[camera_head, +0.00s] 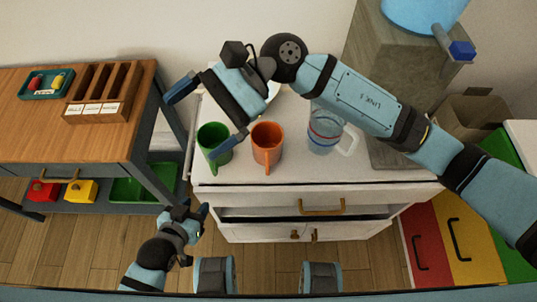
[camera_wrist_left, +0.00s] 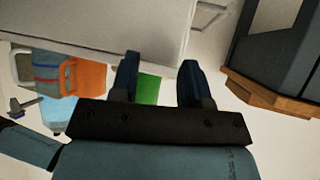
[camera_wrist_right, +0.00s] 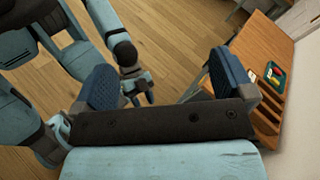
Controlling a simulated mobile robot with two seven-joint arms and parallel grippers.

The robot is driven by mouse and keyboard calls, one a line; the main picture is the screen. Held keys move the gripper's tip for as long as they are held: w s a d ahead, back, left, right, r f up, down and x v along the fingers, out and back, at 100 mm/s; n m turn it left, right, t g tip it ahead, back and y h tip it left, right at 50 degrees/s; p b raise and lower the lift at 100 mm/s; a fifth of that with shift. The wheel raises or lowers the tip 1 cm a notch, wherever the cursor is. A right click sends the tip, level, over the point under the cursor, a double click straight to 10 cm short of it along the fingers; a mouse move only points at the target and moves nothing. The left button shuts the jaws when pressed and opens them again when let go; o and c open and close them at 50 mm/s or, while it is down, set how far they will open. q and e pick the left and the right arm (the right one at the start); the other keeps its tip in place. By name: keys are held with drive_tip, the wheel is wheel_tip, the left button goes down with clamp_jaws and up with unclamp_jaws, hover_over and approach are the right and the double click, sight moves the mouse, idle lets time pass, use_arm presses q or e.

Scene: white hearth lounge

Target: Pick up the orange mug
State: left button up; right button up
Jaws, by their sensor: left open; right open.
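The orange mug (camera_head: 267,143) stands upright on the white cabinet top (camera_head: 375,165), its handle toward the front edge. A green mug (camera_head: 214,140) stands to its left and a clear striped mug (camera_head: 325,130) to its right. My right gripper (camera_head: 203,115) is open and empty above the cabinet, over the green mug's side, left of the orange mug. My left gripper (camera_head: 196,207) is open and empty, low in front of the cabinet. In the left wrist view the orange mug (camera_wrist_left: 87,76) lies left of the fingers, and the green mug (camera_wrist_left: 149,89) shows between them. The right wrist view shows no mug.
A wooden table (camera_head: 60,140) with a teal tray (camera_head: 46,84) and a slotted wooden box (camera_head: 103,95) stands at left. A cabinet drawer (camera_head: 320,205) is slightly open. A grey block (camera_head: 385,60) stands at back right. The floor before the cabinet is clear.

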drive_tip(key=w+d+f+n+t+h+b, duration=0.3)
drive_tip(key=w+d+f+n+t+h, duration=0.1)
drive_tip(key=f+n+h, duration=0.25)
drive_tip(key=n+t+h+b, duration=0.3)
drive_tip(key=n+t+h, duration=0.1)
drive_tip(key=t+h, duration=0.15)
hover_over(268, 137)
drive_tip(key=s, duration=0.4)
wheel_tip(268, 137, down, 2)
drive_tip(key=shift+m+g, duration=0.25)
wheel_tip(268, 137, down, 13)
drive_tip(key=shift+f, duration=0.2)
drive_tip(key=c, duration=1.1)
drive_tip(key=shift+c, duration=0.9)
drive_tip(key=shift+r, duration=0.15)
